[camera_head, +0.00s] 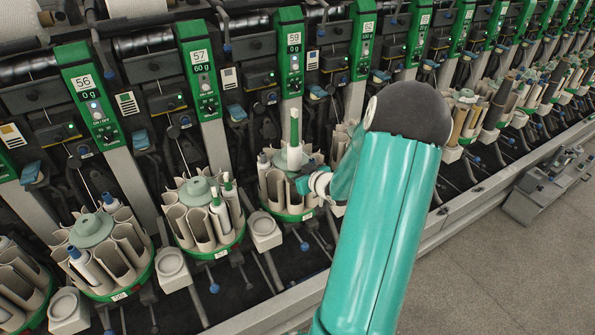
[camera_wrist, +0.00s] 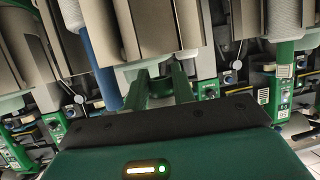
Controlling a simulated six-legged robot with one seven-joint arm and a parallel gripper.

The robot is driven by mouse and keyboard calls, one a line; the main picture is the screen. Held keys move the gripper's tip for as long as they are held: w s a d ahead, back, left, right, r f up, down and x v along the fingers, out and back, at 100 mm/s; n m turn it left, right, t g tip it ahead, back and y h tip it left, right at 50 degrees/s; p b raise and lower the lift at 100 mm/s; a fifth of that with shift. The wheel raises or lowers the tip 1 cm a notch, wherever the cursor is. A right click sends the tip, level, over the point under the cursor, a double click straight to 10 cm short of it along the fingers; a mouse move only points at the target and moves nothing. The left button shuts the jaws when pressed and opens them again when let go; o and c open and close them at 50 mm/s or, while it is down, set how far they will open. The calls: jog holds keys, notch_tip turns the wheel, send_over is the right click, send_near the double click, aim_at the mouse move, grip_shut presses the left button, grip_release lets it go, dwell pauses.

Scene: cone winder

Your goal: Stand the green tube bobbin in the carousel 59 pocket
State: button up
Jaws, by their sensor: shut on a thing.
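The green tube bobbin (camera_head: 294,128) stands upright over the carousel under head 59, a green tube top above white yarn. It rises well above the pocket rims, and its lower end is hidden behind the pockets and my gripper. My gripper (camera_head: 304,184) reaches in from the right at the carousel's near right side, shut on the bobbin. In the wrist view the green fingers of my gripper (camera_wrist: 159,82) stand close together below beige pocket walls; the grip itself is hard to make out. The carousel 59 (camera_head: 296,215) has beige pockets on a green-rimmed base.
The carousel under head 57 (camera_head: 215,248) is close on the left and holds bobbins with green tips. The carousel under head 56 (camera_head: 120,290) stands further left. A small round-topped holder (camera_head: 264,230) sits between carousels. Green winder heads rise behind.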

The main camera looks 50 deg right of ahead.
jog(key=o, duration=1.1)
jog(key=v, duration=1.3)
jog(key=shift+s, duration=0.35)
jog(key=shift+r, duration=0.15)
